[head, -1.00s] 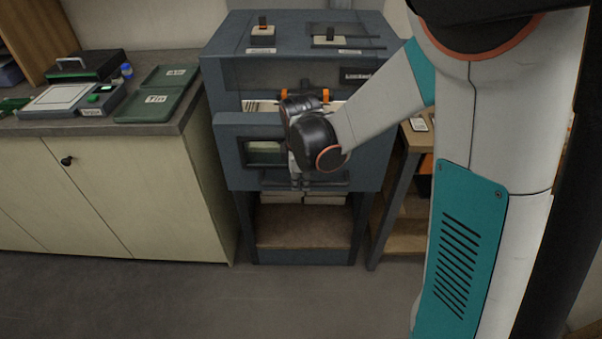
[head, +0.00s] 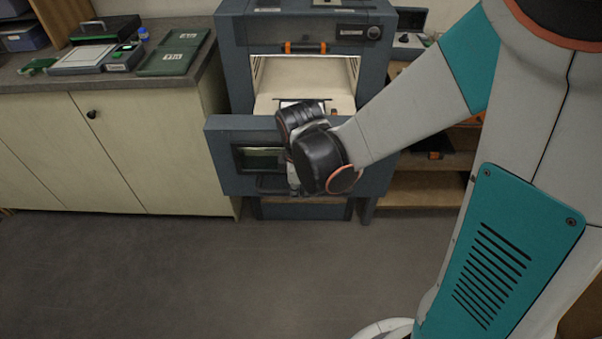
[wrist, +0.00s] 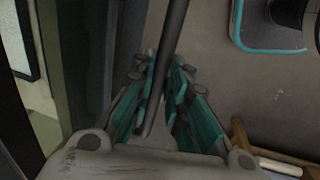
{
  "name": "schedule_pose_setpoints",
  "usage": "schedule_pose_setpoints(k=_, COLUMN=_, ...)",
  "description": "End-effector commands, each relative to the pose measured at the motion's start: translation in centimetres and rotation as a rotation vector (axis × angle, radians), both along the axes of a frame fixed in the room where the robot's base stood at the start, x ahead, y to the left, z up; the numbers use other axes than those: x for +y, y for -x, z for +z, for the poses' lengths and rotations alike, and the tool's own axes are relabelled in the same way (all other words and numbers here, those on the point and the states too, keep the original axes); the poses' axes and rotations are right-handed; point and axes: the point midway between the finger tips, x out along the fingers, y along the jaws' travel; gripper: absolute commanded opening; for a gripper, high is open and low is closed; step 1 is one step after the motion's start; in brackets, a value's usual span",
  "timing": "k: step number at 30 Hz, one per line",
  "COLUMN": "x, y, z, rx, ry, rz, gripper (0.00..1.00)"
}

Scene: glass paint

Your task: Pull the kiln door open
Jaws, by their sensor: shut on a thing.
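The blue-grey kiln (head: 237,60) stands in the middle of the head view. Its door (head: 222,160), with a dark window (head: 258,158), is apart from the upper opening and juts out towards me. The pale chamber (head: 305,75) shows above the door. My gripper (wrist: 160,95) is shut on the dark bar handle (wrist: 174,30), which runs between its teal finger pads in the wrist view. In the head view my wrist covers the door's middle and right part, and the fingertips are mostly hidden.
A counter (head: 190,88) with green trays (head: 173,55) and a scale-like device (head: 90,58) stands left of the kiln. A wooden shelf (head: 430,190) is at the right. The floor (head: 200,270) in front is clear.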

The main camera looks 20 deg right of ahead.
Motion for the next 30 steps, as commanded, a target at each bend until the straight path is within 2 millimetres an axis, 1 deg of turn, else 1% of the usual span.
schedule_pose_setpoints(k=1, x=0.3, y=0.9, z=0.0, rx=0.001, ry=0.001, rz=0.002, gripper=0.00)
schedule_pose_setpoints(k=3, x=0.6, y=1.8, z=0.0, rx=0.000, ry=0.001, rz=0.002, gripper=0.00)
schedule_pose_setpoints(k=9, x=1.1, y=3.5, z=0.0, rx=0.000, ry=0.001, rz=0.001, gripper=0.00)
schedule_pose_setpoints(k=15, x=1.3, y=4.1, z=0.0, rx=0.000, ry=0.000, rz=0.000, gripper=0.00)
schedule_pose_setpoints(k=24, x=1.3, y=4.2, z=0.0, rx=0.000, ry=0.000, rz=0.000, gripper=0.00)
schedule_pose_setpoints(k=25, x=1.3, y=4.2, z=0.0, rx=0.000, ry=0.000, rz=0.000, gripper=0.19)
schedule_pose_setpoints(k=27, x=1.3, y=4.1, z=0.0, rx=0.000, ry=0.000, rz=0.000, gripper=0.35)
schedule_pose_setpoints(k=30, x=1.3, y=4.1, z=0.0, rx=0.000, ry=0.000, rz=0.000, gripper=0.35)
